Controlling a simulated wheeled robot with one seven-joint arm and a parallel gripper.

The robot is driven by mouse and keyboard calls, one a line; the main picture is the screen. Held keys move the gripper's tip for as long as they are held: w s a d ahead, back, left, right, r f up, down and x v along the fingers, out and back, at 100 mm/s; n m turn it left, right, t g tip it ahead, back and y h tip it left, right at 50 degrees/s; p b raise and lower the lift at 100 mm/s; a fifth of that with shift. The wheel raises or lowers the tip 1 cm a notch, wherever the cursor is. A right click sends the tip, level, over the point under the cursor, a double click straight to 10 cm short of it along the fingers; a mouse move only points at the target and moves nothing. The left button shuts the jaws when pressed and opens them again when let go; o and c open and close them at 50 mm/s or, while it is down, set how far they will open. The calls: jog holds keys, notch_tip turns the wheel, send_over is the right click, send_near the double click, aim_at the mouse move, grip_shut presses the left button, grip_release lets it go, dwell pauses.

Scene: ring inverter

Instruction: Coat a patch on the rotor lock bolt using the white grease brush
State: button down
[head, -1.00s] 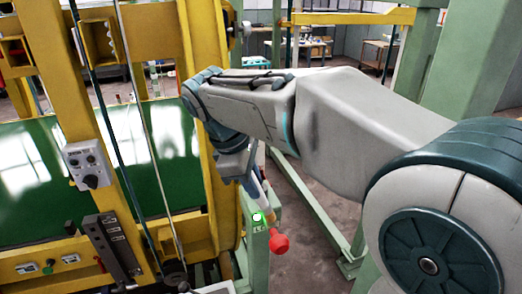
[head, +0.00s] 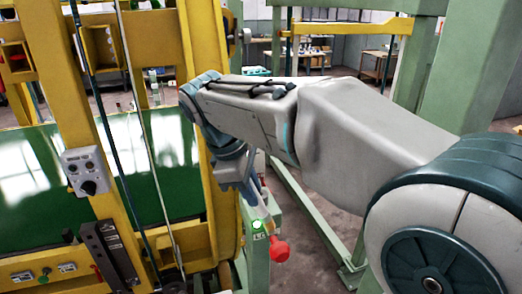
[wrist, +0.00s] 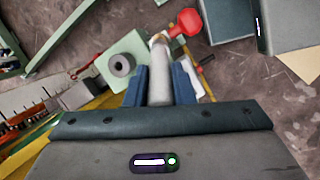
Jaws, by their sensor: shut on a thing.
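My gripper (wrist: 159,76) is shut on a pale grey-white handle, which I take to be the white grease brush (wrist: 160,88). The brush points away from the wrist, and its tan tip is close to a red knob (wrist: 184,23) on a short stem. The knob and stem look like the rotor lock bolt; the knob also shows in the head view (head: 279,250), low beside a green post. I cannot tell whether the tip touches the stem. No grease patch can be made out.
A green block with a dark round hole (wrist: 121,65) is left of the brush. In the head view a yellow frame (head: 215,230) with cables and a grey control box (head: 86,171) stands left.

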jog(key=shift+s+a+f, duration=0.1)
jog(key=shift+a, duration=0.65)
jog(key=shift+p, duration=0.55)
jog(key=shift+d, duration=0.3)
jog(key=d, duration=0.1)
jog(key=w+d, duration=0.1)
jog(key=d, duration=0.1)
notch_tip(320, 180, up, 6)
jog(key=p, duration=0.4)
jog(key=shift+f, duration=0.1)
jog(key=shift+r+p, duration=0.35)
jog(key=shift+r, duration=0.9)
